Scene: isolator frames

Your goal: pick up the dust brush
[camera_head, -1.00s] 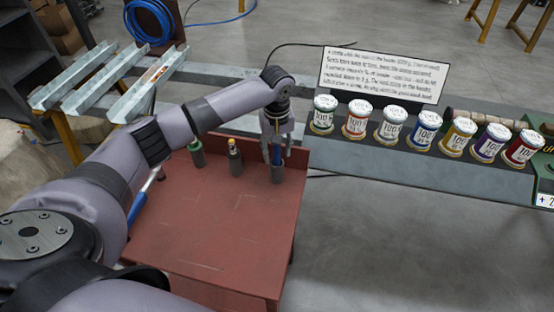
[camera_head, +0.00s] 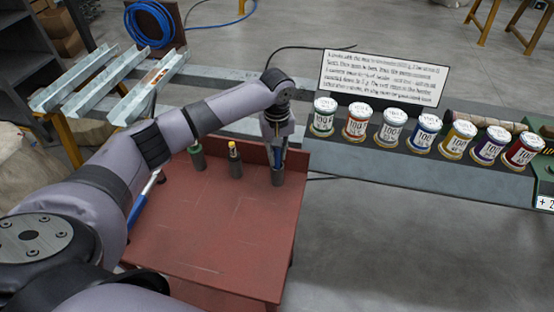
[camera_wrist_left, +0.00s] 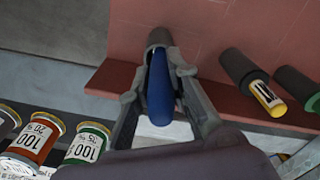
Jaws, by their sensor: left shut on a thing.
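A blue handle (camera_wrist_left: 160,92), which I take to be the dust brush, stands in a dark cylindrical holder (camera_wrist_left: 158,40) near the edge of the red table. Its lower end is hidden inside the holder. My left gripper (camera_wrist_left: 158,80) is shut on this handle, one finger on each side, just above the holder's mouth. In the head view my left gripper (camera_head: 277,146) points down over the holder (camera_head: 278,176) at the table's far right corner. My right gripper is not in view.
Two more dark holders stand to the left on the red table (camera_head: 215,220), one with a yellow-topped item (camera_head: 233,148). Another blue-handled tool (camera_head: 140,204) lies at the table's left edge. Several labelled cans (camera_head: 393,128) line the bench at right. The table's middle is clear.

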